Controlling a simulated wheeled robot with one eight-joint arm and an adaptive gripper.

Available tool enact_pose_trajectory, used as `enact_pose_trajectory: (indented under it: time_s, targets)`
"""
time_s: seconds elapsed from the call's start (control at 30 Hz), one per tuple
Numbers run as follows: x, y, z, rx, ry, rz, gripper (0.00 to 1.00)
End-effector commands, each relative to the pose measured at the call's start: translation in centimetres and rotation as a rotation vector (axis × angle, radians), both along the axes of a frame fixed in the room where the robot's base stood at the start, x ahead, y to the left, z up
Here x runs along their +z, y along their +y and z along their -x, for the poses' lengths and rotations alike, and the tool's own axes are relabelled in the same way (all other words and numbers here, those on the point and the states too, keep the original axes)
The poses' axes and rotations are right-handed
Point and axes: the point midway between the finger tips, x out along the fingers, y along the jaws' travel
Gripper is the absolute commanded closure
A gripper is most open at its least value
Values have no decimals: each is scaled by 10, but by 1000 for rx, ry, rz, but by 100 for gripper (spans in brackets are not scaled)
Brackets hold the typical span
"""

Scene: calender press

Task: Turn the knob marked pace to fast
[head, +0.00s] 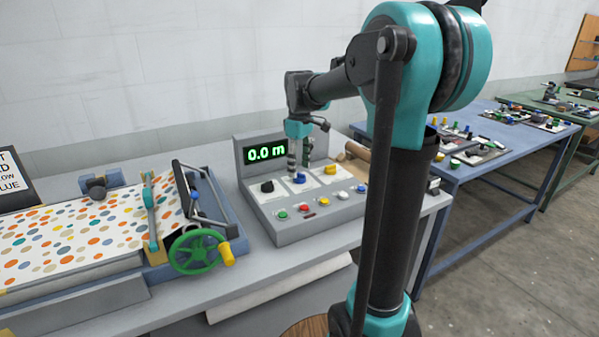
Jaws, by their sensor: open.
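A grey control console (315,225) stands on the bench. I cannot tell whether the fingers touch the knob.
A green display (265,154) reads 0.0 m behind the knobs. Several coloured buttons line the console front, including a red one (303,207). A press with a green handwheel (199,251) and spotted sheet (75,235) stands left. A blue table (500,160) stands right.

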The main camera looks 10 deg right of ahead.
Motion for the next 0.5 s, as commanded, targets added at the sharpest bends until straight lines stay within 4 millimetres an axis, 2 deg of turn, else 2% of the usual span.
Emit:
enact_pose_trajectory:
  time_s: [0.2, 0.5]
  targets:
    - [-20, 0, 0, 0, 0, 0, 44]
    - [-23, 0, 0, 0, 0, 0, 44]
